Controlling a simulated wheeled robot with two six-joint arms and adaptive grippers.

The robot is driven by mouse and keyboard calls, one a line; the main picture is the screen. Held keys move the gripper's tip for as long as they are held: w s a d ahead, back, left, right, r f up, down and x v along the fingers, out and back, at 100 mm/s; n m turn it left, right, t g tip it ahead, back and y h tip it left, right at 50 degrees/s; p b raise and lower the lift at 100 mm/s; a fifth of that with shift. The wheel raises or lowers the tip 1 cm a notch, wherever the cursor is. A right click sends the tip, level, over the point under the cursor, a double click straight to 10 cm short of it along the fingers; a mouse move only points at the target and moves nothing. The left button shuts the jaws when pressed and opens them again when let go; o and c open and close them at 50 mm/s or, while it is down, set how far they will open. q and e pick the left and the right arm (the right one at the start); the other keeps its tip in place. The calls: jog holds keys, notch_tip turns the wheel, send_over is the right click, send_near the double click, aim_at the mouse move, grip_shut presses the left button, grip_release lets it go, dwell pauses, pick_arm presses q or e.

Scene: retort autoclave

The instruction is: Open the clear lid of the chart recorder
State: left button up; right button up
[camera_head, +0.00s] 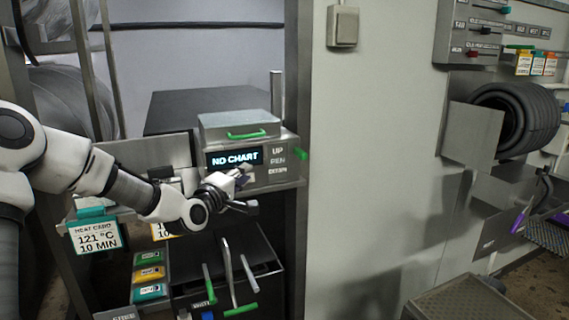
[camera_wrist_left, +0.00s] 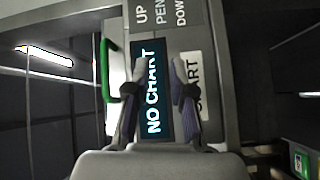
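The chart recorder (camera_head: 268,175) is a grey box on the rack shelf; its display (camera_head: 234,157) reads "NO CHART". Its lid (camera_head: 238,121) lies shut on top, looks grey rather than plainly clear, and has a green handle (camera_head: 247,134) at its front edge. In the left wrist view the green handle (camera_wrist_left: 112,72) is left of the fingers and the display (camera_wrist_left: 152,90) shows between them. My left gripper (camera_head: 248,189) is open and empty in front of the recorder, below the handle and apart from it. My right gripper is out of view.
A green pen lever (camera_head: 301,154) sticks out at the recorder's right side. Below are green-tipped levers (camera_head: 240,309) and a heat card (camera_head: 95,236). A rack post (camera_head: 296,80) stands close right. The space above the lid looks free.

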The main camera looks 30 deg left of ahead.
pick_arm(q)
jog(key=t, duration=0.1)
send_near(247, 136)
jog(key=w, duration=0.3)
jog(key=shift+n, duration=0.4)
jog(key=w+p, duration=0.1)
jog(key=w, duration=0.1)
jog(key=w+p, duration=0.1)
jog(key=w, duration=0.2)
jog(key=w+r+p, duration=0.1)
jog(key=w, duration=0.1)
jog(key=shift+w+a, duration=0.25)
jog(key=shift+a, duration=0.05)
jog(key=shift+s+a, duration=0.15)
jog(key=shift+a, duration=0.05)
grip_shut()
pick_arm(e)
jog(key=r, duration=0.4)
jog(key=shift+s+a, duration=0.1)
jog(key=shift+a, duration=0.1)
